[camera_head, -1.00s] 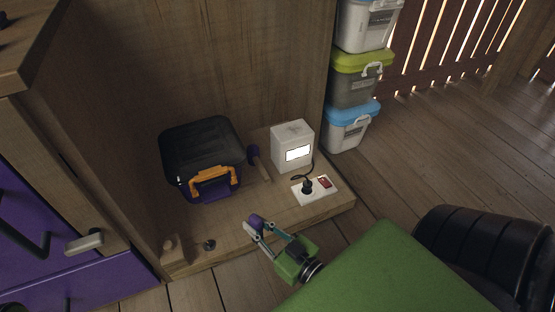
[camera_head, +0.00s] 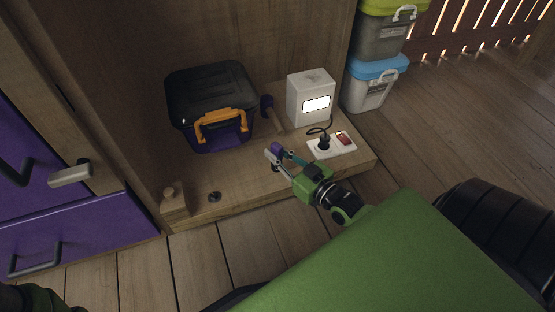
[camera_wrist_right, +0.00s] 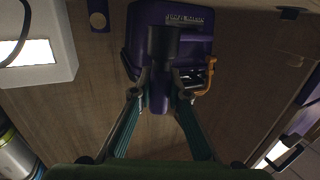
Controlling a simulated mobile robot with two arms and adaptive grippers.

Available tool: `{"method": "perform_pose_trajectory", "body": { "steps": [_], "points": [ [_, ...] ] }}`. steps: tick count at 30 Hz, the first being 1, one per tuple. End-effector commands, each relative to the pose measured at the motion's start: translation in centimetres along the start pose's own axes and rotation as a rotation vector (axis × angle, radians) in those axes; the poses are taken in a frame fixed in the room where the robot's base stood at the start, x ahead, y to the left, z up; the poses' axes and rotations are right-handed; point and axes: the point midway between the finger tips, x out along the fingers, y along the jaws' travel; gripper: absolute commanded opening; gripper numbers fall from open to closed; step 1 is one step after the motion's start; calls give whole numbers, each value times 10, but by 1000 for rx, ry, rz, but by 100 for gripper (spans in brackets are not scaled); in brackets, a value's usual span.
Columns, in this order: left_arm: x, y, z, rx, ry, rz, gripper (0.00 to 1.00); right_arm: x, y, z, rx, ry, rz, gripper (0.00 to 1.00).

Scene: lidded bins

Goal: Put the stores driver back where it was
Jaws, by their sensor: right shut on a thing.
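My right gripper (camera_head: 276,157) is shut on a purple-handled thing, likely the driver (camera_head: 277,148), above the wooden shelf (camera_head: 240,183). In the right wrist view the fingers (camera_wrist_right: 160,90) close around the driver, whose dark, rounded end (camera_wrist_right: 164,42) points toward the toolbox.
A white box with a lit panel (camera_head: 309,97) and a socket plate with a plug (camera_head: 332,145) are at the shelf's right. A purple-headed tool with a wooden handle (camera_head: 273,118) is behind the gripper. A small dark round thing (camera_head: 214,197) sits at the front left.

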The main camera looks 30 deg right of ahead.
Motion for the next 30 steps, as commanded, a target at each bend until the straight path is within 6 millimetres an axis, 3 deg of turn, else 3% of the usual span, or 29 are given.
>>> {"method": "perform_pose_trajectory", "body": {
  "steps": [9,22,23,24,30],
  "points": [
    [-32,6,-11,0,-1,0,40,7,6,38,-1,0,0,0],
    [-32,7,-11,-1,0,1,40,7,6,42,-1,1,1,0],
    [-31,7,-11,-1,0,1,40,7,6,42,-1,-1,0,23],
    [-31,7,-11,-1,0,1,40,7,6,42,-1,-1,0,32],
    [-31,7,-11,-1,0,1,40,7,6,42,-1,-1,0,32]
  ]
}}
